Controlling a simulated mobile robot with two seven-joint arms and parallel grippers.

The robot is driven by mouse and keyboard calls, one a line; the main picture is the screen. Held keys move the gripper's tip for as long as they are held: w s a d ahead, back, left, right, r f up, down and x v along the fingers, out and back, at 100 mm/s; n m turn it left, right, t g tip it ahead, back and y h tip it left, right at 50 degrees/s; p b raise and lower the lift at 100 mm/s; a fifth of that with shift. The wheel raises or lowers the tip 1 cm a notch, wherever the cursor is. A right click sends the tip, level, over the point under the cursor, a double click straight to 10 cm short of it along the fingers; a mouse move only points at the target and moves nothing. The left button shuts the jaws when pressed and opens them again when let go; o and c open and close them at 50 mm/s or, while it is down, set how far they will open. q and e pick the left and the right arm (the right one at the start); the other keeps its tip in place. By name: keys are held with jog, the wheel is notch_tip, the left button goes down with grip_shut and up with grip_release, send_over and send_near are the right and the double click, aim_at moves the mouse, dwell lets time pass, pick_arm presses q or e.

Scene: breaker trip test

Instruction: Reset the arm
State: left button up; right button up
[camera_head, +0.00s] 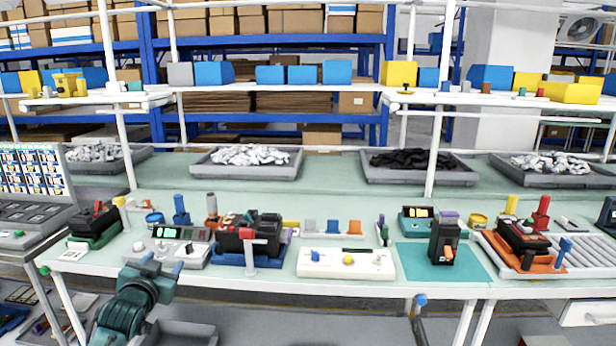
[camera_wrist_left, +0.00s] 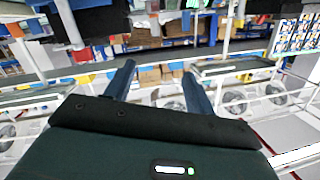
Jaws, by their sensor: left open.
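In the left wrist view the same open, empty fingers (camera_wrist_left: 156,72) show in front of the dark gripper body. My left arm (camera_head: 128,312) comes up from the lower left, folded and apart from the things on the table. My right arm and gripper are not seen. A black breaker (camera_head: 445,240) with an orange part stands upright on a teal mat (camera_head: 415,265).
The long table (camera_head: 330,283) holds a grey device with a display (camera_head: 170,246), black units on coloured stands, and a white panel with buttons (camera_head: 346,264). Grey trays (camera_head: 210,167) line the back. A shelf with blue and yellow bins hangs above. The floor in front looks mostly clear.

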pick_arm(q)
jog(key=s+d+f+m+g+h, duration=0.1)
jog(key=s+d+f+g, duration=0.1)
jog(key=s+d+f, duration=0.55)
jog(key=s+d+f+g+h, duration=0.15)
jog(key=s+d+f, duration=0.25)
jog(key=s+f, duration=0.55)
jog(key=s+d+f+g+h, duration=0.1)
jog(key=s+d+f, duration=0.1)
jog(key=s, duration=0.8)
jog(key=s+d+f+n+g+h, duration=0.1)
jog(key=s+d, duration=0.4)
jog(key=s, duration=0.5)
jog(key=shift+d+f, duration=0.15)
jog(key=shift+f, duration=0.45)
